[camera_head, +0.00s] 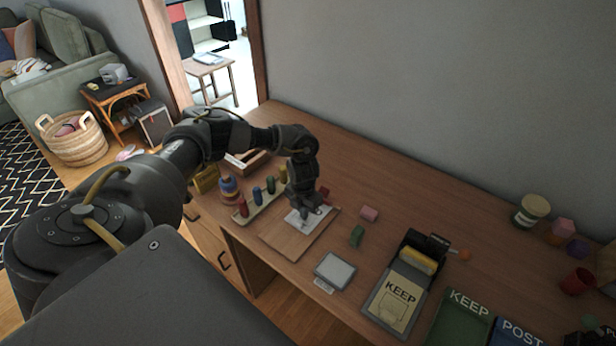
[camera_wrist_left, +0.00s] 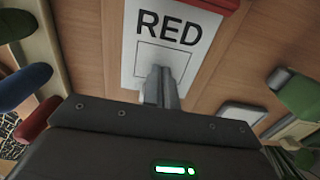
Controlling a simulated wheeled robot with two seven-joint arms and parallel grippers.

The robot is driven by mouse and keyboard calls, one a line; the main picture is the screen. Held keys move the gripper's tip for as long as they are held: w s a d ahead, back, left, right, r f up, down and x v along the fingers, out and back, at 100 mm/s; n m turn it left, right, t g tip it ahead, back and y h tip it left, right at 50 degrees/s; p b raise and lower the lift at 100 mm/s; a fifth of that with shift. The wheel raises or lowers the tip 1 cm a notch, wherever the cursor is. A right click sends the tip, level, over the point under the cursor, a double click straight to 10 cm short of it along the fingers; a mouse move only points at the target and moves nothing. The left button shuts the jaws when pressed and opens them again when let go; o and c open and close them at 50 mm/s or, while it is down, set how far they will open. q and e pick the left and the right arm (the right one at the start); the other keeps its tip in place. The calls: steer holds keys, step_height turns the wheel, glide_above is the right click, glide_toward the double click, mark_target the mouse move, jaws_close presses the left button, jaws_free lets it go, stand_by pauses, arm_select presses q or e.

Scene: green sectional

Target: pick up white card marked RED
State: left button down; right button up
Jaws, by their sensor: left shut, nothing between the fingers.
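The white card marked RED (camera_wrist_left: 172,42) lies flat on a wooden board in the left wrist view, its black letters and printed square facing up. In the head view the card (camera_head: 299,222) is partly covered by my left gripper (camera_head: 312,208). My left gripper is shut and empty. Its closed fingertips (camera_wrist_left: 160,80) appear over the lower part of the card; I cannot tell whether they touch it. A red edge borders the card's top in the wrist view. My right gripper does not show.
A wooden board (camera_head: 284,242) lies under the card. Colored pegs in a rack (camera_head: 258,199) stand left of it. A KEEP tray (camera_head: 372,303) stands further right.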

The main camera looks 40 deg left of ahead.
mark_target(292, 232)
arm_select(q)
steer(key=shift+s, duration=0.1)
steer(key=shift+s+p, duration=1.1)
steer(key=shift+s, duration=0.25)
steer(key=shift+s+d+p, duration=0.1)
steer(key=shift+s+p, duration=0.85)
steer(key=shift+s, duration=0.7)
step_height(292, 232, up, 7)
steer(key=p, duration=0.5)
steer(key=shift+w, duration=0.35)
